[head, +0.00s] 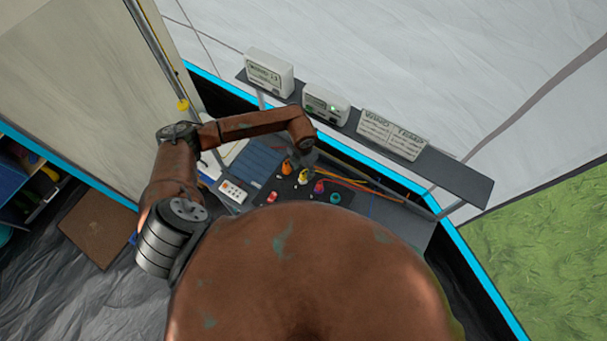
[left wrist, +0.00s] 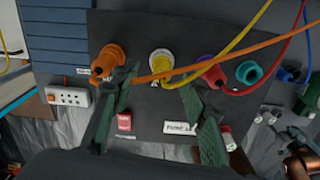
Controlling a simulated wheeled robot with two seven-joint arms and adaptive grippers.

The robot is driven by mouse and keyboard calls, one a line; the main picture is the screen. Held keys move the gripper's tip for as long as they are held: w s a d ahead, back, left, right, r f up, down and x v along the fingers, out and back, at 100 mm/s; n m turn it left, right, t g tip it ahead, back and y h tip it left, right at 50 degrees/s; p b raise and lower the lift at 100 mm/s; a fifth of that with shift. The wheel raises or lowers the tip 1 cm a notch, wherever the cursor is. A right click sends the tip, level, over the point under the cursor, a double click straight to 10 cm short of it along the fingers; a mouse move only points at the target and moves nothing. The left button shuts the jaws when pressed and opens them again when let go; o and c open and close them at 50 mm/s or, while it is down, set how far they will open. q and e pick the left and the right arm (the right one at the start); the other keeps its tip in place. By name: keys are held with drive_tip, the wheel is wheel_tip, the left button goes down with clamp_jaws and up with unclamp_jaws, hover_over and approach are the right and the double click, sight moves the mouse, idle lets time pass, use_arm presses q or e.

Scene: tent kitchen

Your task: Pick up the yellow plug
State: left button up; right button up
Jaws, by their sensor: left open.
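The yellow plug (left wrist: 161,63) sits on a dark panel (left wrist: 150,115) in the left wrist view, with a yellow cable curving to the upper right. In the head view the yellow plug (head: 303,177) is small and partly crowded by its neighbours. My left gripper (left wrist: 159,80) is open, its green fingers spread on either side below the plug. The plug lies just beyond the fingertips, and nothing is between the fingers. The left gripper (head: 304,157) also shows over the panel in the head view.
An orange plug (left wrist: 108,59) is close to the left finger, and its cable crosses near the yellow plug. A white socket strip (left wrist: 68,97) is at left. A shelf (head: 455,178) with labelled boxes is behind.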

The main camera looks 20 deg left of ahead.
sight(303, 175)
use_arm(q)
drive_tip(key=shift+f+p, duration=0.65)
drive_tip(key=shift+f, duration=1.35)
drive_tip(key=shift+c, duration=0.5)
clamp_jaws()
